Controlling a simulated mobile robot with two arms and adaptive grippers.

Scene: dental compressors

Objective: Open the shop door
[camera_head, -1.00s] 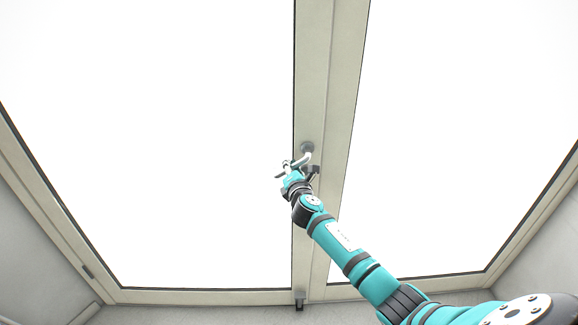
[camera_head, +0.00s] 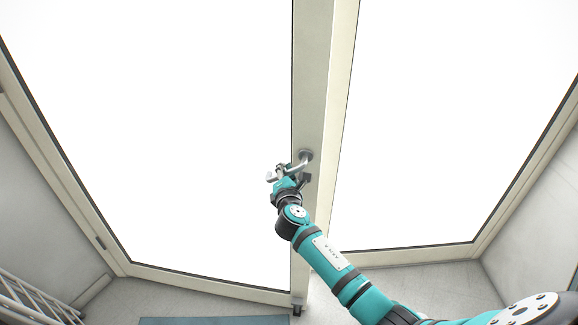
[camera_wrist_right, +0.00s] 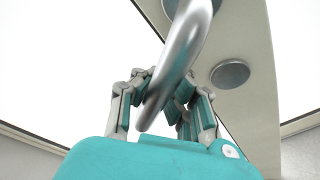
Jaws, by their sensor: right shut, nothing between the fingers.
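The shop door has glazed leaves in pale frames. The left leaf (camera_head: 309,105) stands ajar, its handle-side edge nearer to me than its hinge side. Its curved metal handle (camera_head: 304,163) is on that edge, and it also shows large in the wrist view (camera_wrist_right: 178,60). My right gripper (camera_head: 281,177) is at the handle, just left of the edge. My left gripper is out of view.
The right leaf or panel (camera_head: 400,257) stands farther back. A blue mat (camera_head: 215,321) lies on the floor at the bottom. A white rack (camera_head: 35,303) stands at the lower left. Grey walls flank the door.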

